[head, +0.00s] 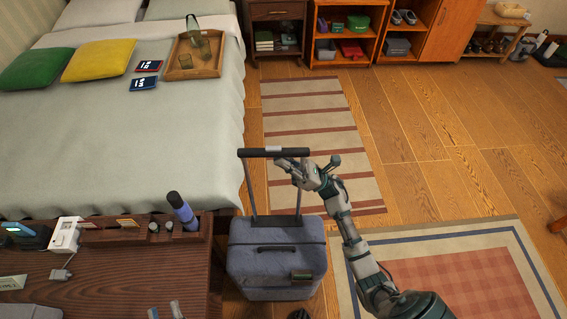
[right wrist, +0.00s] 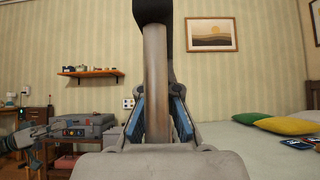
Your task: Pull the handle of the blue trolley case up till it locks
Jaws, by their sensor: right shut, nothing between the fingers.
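The blue trolley case (head: 277,262) stands upright on the floor beside the dark desk. Its pull handle is raised, with two thin poles and a black grip bar (head: 273,152) well above the case top. My right gripper (head: 283,166) is shut at the right part of the bar, just below it. In the right wrist view a grey pole (right wrist: 155,80) rises in line with the blue fingers to the dark grip (right wrist: 153,10); it hides the fingertips.
The dark desk (head: 110,270) at lower left carries a bottle (head: 182,210) and small devices. The bed (head: 110,130) lies behind it, with a wooden tray (head: 195,55). A striped rug (head: 320,130) and open wooden floor lie beyond the case; a checked rug (head: 450,280) lies right.

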